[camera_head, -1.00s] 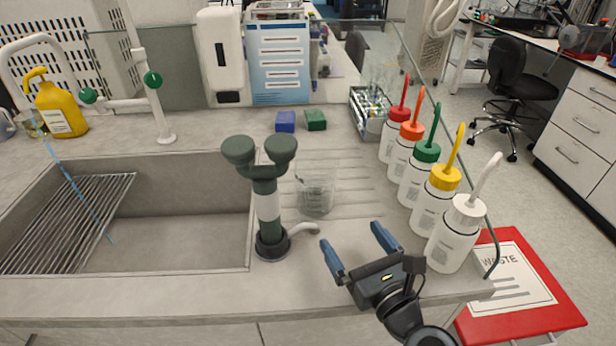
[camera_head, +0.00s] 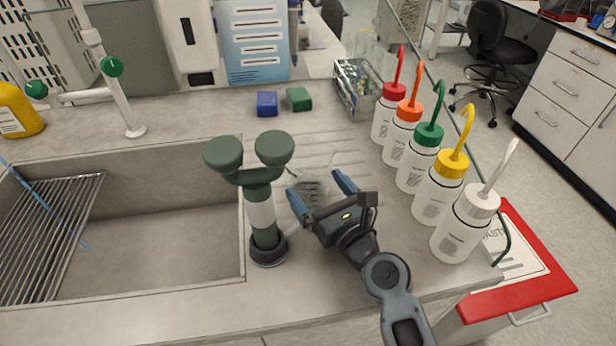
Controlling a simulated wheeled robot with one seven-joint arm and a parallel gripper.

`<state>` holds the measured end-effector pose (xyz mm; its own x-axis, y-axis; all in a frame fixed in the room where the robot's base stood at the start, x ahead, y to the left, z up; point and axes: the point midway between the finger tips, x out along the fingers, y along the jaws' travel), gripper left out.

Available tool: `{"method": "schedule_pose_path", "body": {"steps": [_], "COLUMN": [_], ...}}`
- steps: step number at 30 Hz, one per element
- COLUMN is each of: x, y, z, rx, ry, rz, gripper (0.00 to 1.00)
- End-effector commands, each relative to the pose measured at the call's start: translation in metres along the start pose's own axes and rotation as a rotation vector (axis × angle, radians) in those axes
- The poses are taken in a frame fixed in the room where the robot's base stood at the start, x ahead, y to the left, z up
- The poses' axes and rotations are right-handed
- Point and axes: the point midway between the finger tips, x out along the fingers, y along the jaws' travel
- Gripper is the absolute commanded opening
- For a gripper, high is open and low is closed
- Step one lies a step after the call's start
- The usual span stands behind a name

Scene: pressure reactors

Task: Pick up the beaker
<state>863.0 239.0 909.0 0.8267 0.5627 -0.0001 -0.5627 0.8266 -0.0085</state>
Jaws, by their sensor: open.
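The clear glass beaker (camera_head: 313,178) stands on the ribbed draining area of the counter, right of the dark green eyewash fixture. My gripper (camera_head: 322,188) is open, with its blue fingertips at the beaker's near side, one toward the left and one toward the right of it. The lower part of the beaker is partly hidden behind my gripper. I cannot tell whether the fingers touch the glass.
The green eyewash fixture (camera_head: 259,205) stands close left of my gripper, beside the sink (camera_head: 165,225). Several wash bottles (camera_head: 438,190) line the right edge. Blue (camera_head: 267,103) and green (camera_head: 299,98) blocks and a glassware rack (camera_head: 359,87) are behind.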

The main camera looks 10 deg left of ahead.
Motion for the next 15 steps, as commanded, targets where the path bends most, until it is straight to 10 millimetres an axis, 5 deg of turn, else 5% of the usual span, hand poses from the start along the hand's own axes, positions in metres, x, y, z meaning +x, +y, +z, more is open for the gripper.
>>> {"method": "schedule_pose_path", "body": {"steps": [6,15], "x": [0.027,0.031], "y": [0.0,0.0], "z": [0.0,-0.001], "rx": [-0.001,0.0], "ry": [-0.001,0.0], "rz": [-0.001,-0.001], "gripper": [1.0,1.0]}}
